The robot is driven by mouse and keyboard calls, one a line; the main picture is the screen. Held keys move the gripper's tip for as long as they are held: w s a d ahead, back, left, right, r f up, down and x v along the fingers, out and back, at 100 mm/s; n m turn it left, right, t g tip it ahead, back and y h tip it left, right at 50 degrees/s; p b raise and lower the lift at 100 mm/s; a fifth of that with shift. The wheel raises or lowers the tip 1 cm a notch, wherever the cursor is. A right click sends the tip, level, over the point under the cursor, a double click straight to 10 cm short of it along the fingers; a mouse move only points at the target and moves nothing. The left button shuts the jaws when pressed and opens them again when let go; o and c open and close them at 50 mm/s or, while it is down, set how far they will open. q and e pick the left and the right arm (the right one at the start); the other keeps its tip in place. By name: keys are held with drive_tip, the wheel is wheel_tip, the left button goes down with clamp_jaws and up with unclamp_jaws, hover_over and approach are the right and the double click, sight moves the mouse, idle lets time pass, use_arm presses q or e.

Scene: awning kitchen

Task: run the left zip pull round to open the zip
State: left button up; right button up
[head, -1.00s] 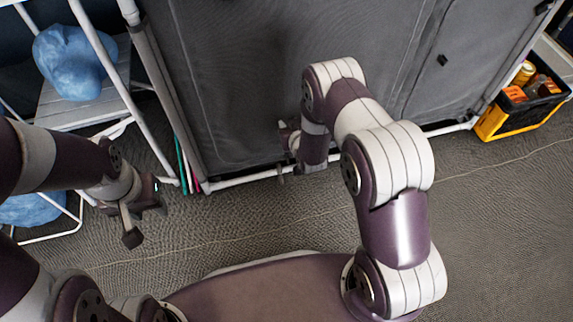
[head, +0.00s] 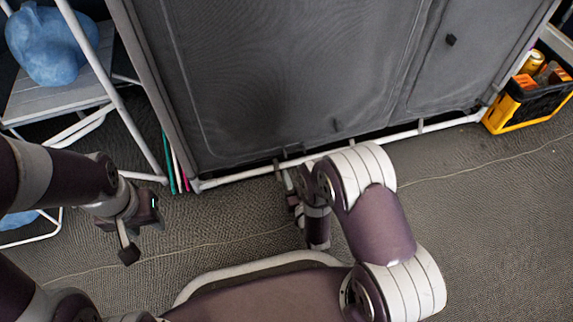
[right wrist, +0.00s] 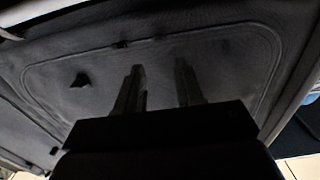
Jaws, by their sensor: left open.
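The dark grey fabric front of the cabinet (head: 270,70) has a zip seam outlining a large panel, which looks closed. A small dark tab (head: 337,124) sits near the panel's lower edge; I cannot tell whether it is the left zip pull. My right gripper (head: 287,178) is low in front of the cabinet's bottom rail, partly hidden by my arm. In the right wrist view its two fingers (right wrist: 159,85) are apart with nothing between them, facing the fabric. My left gripper (head: 140,230) is open and empty, away from the cabinet at the left.
Another dark tab (head: 451,40) is on the right panel. A white bottom rail (head: 370,145) runs along the cabinet. A rack with a blue bag (head: 50,45) stands left. A black and yellow crate (head: 528,103) stands right. The carpet between is clear.

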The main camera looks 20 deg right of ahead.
sight(285, 154)
drive_tip(key=w+b, duration=0.1)
drive_tip(key=w, duration=0.1)
drive_tip(key=w+f+b, duration=0.1)
drive_tip(key=w, duration=0.1)
drive_tip(key=w+b, duration=0.1)
drive_tip(key=w, duration=0.1)
drive_tip(key=shift+w+a+f+b, duration=0.1)
drive_tip(key=shift+w+f+b, duration=0.15)
drive_tip(key=shift+b, duration=0.15)
drive_tip(key=shift+w+r, duration=0.2)
drive_tip(key=shift+w, duration=0.35)
clamp_jaws()
